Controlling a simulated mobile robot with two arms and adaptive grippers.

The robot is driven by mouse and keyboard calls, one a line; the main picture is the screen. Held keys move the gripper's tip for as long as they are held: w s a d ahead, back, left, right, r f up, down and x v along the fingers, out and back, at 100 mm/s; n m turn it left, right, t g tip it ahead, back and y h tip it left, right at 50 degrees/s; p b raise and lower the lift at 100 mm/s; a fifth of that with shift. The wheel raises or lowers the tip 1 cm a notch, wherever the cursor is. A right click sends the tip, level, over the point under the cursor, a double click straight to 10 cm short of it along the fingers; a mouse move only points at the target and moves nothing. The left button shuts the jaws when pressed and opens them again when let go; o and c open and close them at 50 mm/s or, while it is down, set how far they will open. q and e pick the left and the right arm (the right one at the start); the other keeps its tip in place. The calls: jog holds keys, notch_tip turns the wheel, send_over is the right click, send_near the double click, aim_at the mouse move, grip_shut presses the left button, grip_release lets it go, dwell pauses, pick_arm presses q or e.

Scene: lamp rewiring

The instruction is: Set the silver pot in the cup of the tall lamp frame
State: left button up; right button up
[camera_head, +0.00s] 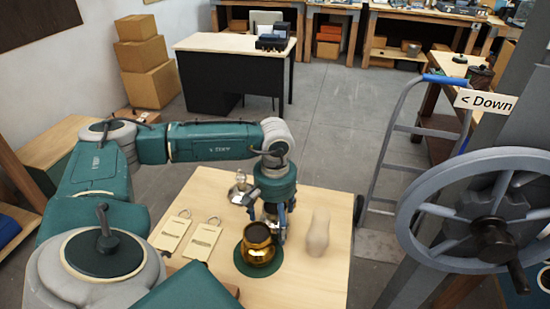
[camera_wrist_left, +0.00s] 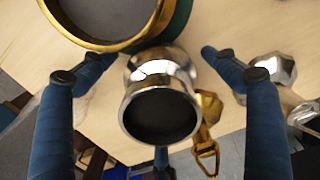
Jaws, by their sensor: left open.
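The silver pot (camera_wrist_left: 160,112), a shiny vessel with a dark round mouth, shows in the middle of the left wrist view. My left gripper (camera_wrist_left: 160,72) is open, with its blue fingers spread on both sides of the pot and apart from it. In the head view the left gripper (camera_head: 266,222) points down at the table just behind the gold pot. It hides most of the silver pot there. I cannot make out the tall lamp frame or its cup in either view. My right gripper is not in view.
A gold pot (camera_head: 257,250) stands on a round green mat (camera_head: 245,268) close to the gripper. A silver fitting (camera_head: 240,187), two cream tags (camera_head: 203,242) and a beige bottle-shaped thing (camera_head: 318,233) share the wooden table (camera_head: 310,279). A grey handwheel (camera_head: 483,212) stands right.

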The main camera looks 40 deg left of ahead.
aim_at(276, 208)
pick_arm(q)
jog(key=shift+f, duration=0.25)
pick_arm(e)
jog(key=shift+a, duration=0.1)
pick_arm(q)
jog(key=c, duration=2.1)
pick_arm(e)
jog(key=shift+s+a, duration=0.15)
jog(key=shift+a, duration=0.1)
pick_arm(q)
jog(key=shift+o, duration=0.2)
jog(key=shift+r, duration=0.2)
jog(key=shift+r, duration=0.25)
notch_tip(276, 208, up, 12)
jog(key=b, duration=0.2)
jog(key=shift+w+r+b, duration=0.1)
jog(key=shift+r+b, duration=0.15)
jog(key=shift+b, duration=0.05)
notch_tip(276, 208, up, 6)
jog(key=shift+f, duration=0.1)
jog(key=shift+r, duration=0.5)
jog(key=shift+c, duration=0.2)
jog(key=shift+o, duration=0.2)
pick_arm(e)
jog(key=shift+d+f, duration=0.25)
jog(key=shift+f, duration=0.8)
